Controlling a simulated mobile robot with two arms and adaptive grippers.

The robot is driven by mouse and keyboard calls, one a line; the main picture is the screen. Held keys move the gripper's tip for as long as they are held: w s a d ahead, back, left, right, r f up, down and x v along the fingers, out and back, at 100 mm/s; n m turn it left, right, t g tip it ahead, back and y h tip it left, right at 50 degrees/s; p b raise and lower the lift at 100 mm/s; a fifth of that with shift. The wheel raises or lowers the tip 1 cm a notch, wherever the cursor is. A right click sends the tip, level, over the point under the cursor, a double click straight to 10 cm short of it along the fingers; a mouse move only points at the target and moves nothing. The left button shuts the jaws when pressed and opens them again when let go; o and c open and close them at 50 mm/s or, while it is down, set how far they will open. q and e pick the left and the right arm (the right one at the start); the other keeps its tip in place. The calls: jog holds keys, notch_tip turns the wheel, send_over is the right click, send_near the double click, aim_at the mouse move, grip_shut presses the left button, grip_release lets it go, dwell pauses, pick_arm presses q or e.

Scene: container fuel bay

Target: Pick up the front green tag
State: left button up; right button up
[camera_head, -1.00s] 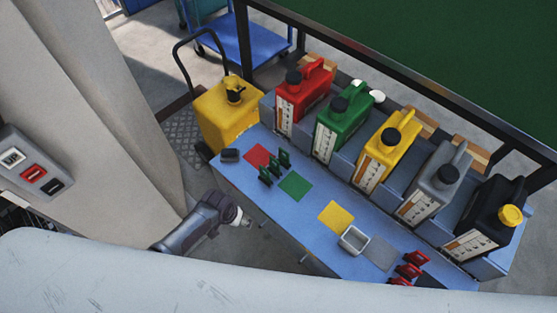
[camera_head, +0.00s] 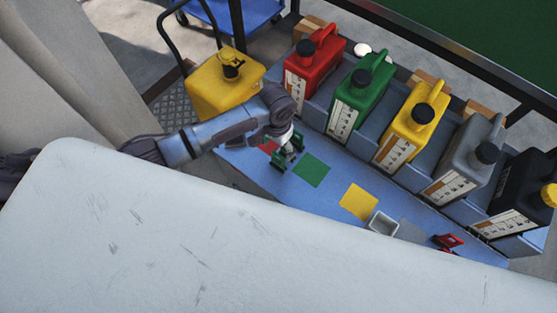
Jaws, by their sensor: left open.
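Small dark green tags stand on the blue table near the green square (camera_head: 312,170). The front green tag (camera_head: 279,164) shows only partly at my left gripper's tips, and another green tag (camera_head: 298,139) shows just behind. My left gripper (camera_head: 290,151) reaches in from the left and points down over the tags. It is open, its fingers close around or beside the front tag; the small size hides whether they touch it. My right gripper is not in view.
Behind stand red (camera_head: 313,65), green (camera_head: 360,92), yellow (camera_head: 414,124), grey (camera_head: 464,165) and black (camera_head: 512,208) canisters. A yellow can (camera_head: 222,85) stands left. A grey tray (camera_head: 383,223) and red tags (camera_head: 448,240) lie right, past the yellow square (camera_head: 358,202).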

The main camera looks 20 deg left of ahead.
aim_at(278, 155)
pick_arm(q)
jog(key=shift+f, duration=0.6)
notch_tip(278, 155, down, 5)
jog(key=shift+w+d+r, duration=0.1)
jog(key=shift+d, duration=0.05)
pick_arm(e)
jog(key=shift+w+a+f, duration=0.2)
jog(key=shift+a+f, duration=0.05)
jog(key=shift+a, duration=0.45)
pick_arm(q)
jog(key=shift+c, duration=0.8)
jog(key=c, duration=0.9)
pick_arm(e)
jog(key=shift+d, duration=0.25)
